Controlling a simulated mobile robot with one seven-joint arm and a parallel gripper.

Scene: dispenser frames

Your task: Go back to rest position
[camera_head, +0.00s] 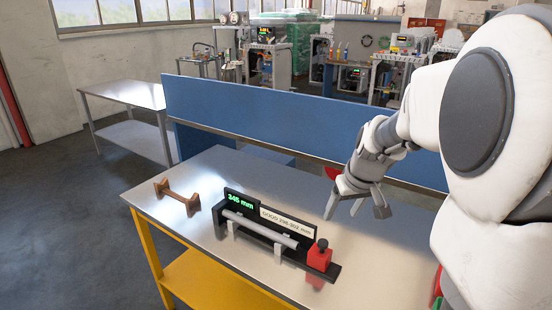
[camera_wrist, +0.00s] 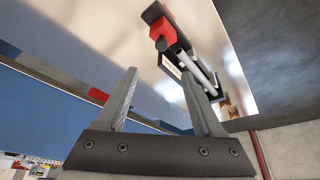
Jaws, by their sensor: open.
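My gripper (camera_head: 357,203) is open and empty, above the right part of the metal-topped table (camera_head: 178,207) in the head view. Its two spread fingers also show in the wrist view (camera_wrist: 158,88). A black measuring fixture (camera_head: 328,272) stands on the table, left of and nearer than my gripper. It holds a grey rod (camera_head: 262,230) on two light supports. Its green display reads 345 mm, with a white label beside it. A red block (camera_head: 319,257) with a black knob sits at its right end. The fixture's red block also shows in the wrist view (camera_wrist: 161,28).
A small brown wooden stand (camera_head: 178,197) is at the table's left. A blue panel (camera_head: 290,118) runs along the back edge. A red thing (camera_head: 332,173) is partly hidden behind my gripper. Another metal table (camera_head: 130,93) stands far left. Open floor lies at left.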

